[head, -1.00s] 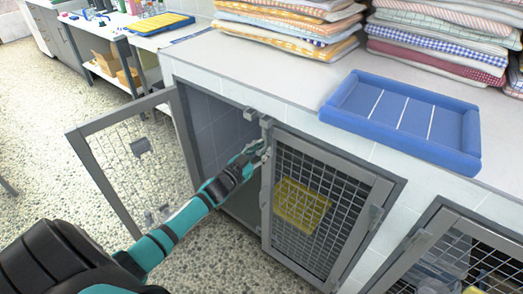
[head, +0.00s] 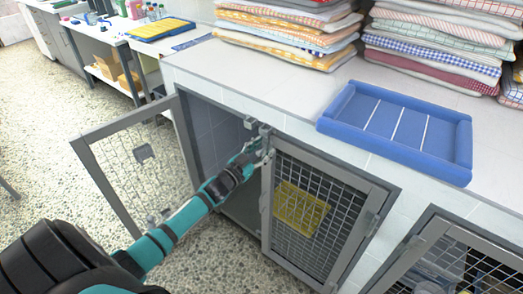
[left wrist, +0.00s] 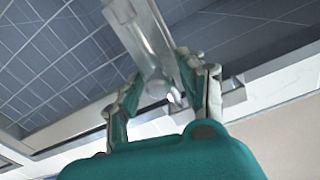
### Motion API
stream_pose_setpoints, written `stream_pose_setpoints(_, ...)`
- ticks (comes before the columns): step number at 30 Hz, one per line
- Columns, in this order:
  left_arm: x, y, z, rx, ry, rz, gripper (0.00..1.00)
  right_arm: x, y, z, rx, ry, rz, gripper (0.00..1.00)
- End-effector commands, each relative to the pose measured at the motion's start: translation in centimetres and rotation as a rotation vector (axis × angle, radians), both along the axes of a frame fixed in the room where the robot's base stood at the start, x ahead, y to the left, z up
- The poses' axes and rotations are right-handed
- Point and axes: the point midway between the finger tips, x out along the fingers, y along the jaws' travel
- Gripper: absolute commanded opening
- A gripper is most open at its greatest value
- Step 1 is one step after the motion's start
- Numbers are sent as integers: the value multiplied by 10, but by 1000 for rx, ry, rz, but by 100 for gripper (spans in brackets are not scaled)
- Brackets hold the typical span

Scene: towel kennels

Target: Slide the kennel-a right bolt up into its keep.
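The right door of the kennel (head: 318,190), a grey frame with wire mesh, stands shut in the head view. Its bolt (head: 265,131) is a small grey fitting at the top of the door's left edge, below the counter. My left gripper (head: 258,152) is at that edge, just below the bolt's top. In the left wrist view its fingers (left wrist: 160,82) stand apart on either side of a grey metal bar with a small rounded knob (left wrist: 175,96). I cannot tell whether they touch it. The keep (head: 250,123) appears as a small grey bracket under the counter edge. My right gripper is out of view.
The left door (head: 130,165) hangs open over the speckled floor. The compartment behind my left arm is open. A blue tray (head: 333,124) and folded towel stacks (head: 290,30) lie on the counter. A yellow item (head: 300,208) shows behind the mesh.

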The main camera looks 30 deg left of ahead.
Motion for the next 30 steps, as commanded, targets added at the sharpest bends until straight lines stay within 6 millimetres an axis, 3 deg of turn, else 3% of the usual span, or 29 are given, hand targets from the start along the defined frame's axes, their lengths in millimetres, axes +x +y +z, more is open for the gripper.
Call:
stream_pose_setpoints(11,-10,1,-4,-3,7,1,42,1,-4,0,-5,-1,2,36)
stream_pose_setpoints(24,-97,7,-3,-3,6,0,42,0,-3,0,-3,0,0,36)
stream_pose_setpoints(30,-117,9,-2,-2,4,1,42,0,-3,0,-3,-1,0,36)
